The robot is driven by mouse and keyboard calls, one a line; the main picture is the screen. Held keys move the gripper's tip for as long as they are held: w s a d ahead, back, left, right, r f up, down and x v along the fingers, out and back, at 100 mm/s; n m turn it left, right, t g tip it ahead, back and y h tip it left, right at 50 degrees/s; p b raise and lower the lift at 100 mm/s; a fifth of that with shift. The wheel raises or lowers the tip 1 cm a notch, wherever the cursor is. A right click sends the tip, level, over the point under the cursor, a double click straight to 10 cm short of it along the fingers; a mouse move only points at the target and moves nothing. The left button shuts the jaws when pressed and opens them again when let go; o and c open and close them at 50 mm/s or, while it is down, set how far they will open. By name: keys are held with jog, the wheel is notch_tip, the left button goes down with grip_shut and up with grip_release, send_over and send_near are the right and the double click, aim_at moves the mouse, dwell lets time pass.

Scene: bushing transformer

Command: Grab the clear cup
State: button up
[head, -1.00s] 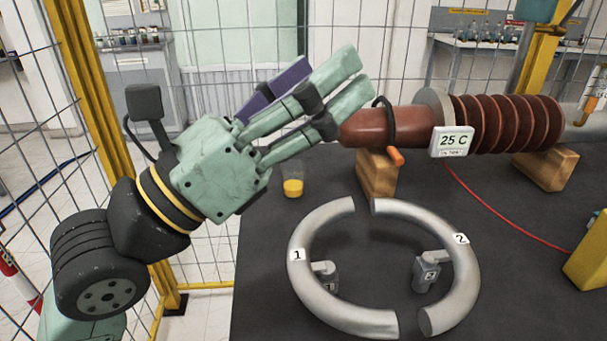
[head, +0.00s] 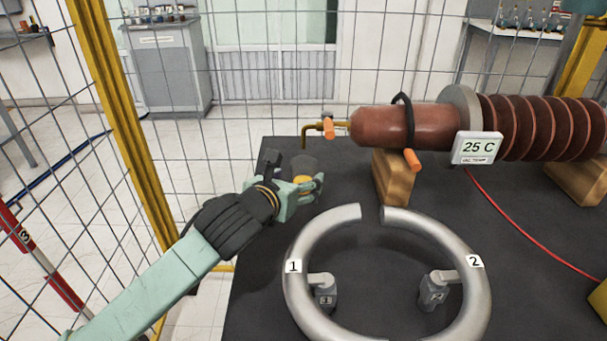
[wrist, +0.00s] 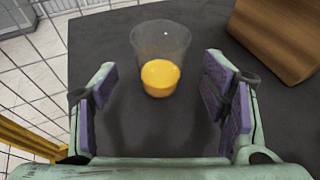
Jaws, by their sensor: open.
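The clear cup (wrist: 160,48) holds yellow-orange liquid in its bottom and stands on the dark table. In the wrist view it is just beyond my open fingertips, roughly centred between the two purple pads. My gripper (wrist: 165,92) is open and empty. In the head view my gripper (head: 300,195) is low near the table's left back part, and the cup (head: 304,168) shows just behind it. The lower part of the cup is partly hidden by my gripper there.
A wooden block (head: 394,178) under the red-brown bushing (head: 375,130) stands right of the cup. A split metal ring (head: 300,240) lies in front. The table (head: 255,290) ends close to the left of my gripper, with a mesh fence (head: 110,120) beyond.

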aim_at(298, 176)
jog(key=x, duration=0.1)
jog(key=p+x, duration=0.2)
jog(key=x, duration=0.1)
jog(key=shift+d+r, duration=0.1)
jog(key=shift+r, duration=0.2)
jog(key=shift+w+d+f, duration=0.1)
jog(key=shift+w+f, duration=0.15)
jog(key=shift+w, duration=0.05)
jog(key=c, duration=1.3)
jog(key=shift+o, duration=0.2)
jog(key=shift+r, duration=0.1)
